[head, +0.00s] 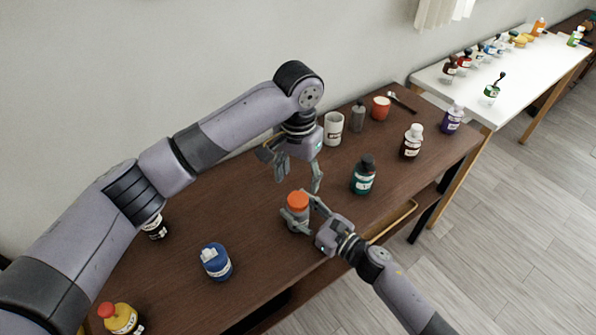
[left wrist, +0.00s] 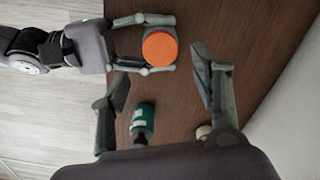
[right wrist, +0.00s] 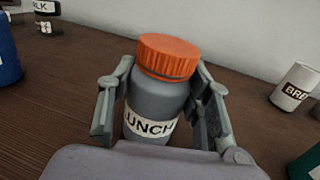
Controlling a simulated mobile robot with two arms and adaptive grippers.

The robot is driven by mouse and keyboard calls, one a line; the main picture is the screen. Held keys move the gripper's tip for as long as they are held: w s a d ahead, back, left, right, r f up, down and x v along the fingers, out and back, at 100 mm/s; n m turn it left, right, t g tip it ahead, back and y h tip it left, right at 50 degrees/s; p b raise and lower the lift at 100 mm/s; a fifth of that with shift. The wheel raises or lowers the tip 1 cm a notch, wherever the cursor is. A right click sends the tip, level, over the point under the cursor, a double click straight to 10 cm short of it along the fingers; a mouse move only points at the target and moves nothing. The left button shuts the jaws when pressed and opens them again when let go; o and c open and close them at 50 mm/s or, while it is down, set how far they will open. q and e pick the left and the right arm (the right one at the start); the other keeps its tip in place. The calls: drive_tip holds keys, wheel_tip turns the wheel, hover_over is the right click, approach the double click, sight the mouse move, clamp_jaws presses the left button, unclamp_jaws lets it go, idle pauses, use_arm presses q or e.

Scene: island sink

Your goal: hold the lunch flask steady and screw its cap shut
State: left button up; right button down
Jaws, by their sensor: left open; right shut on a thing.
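The lunch flask (head: 294,221) stands upright near the front edge of the brown table. It has a grey body, and a label reading "LUNCH" shows on it in the right wrist view (right wrist: 152,123). Its orange ribbed cap (head: 298,200) sits on top; I cannot tell how tightly it is screwed. My right gripper (head: 301,213) is shut around the flask's body, below the cap, with one finger on each side. My left gripper (head: 294,174) is open and empty above the flask, pointing down. In the left wrist view the cap (left wrist: 159,49) lies between and beyond its fingers, apart from them.
A teal bottle (head: 363,178) stands right of the flask, and a blue bottle (head: 217,264) stands to its left. Behind are a white mug (head: 333,130), a grey bottle (head: 357,117) and a red-orange cup (head: 381,109). The tabletop right around the flask is clear.

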sight(298, 199)
use_arm(q)
wheel_tip(298, 199, down, 7)
drive_tip(key=shift+f, duration=0.1)
idle(0.3)
drive_tip(key=shift+c, duration=0.4)
drive_tip(key=c, duration=1.1)
drive_tip(key=shift+m, duration=0.8)
drive_tip(key=o, duration=1.3)
drive_tip(key=shift+c, duration=0.2)
drive_tip(key=shift+r, duration=2.3)
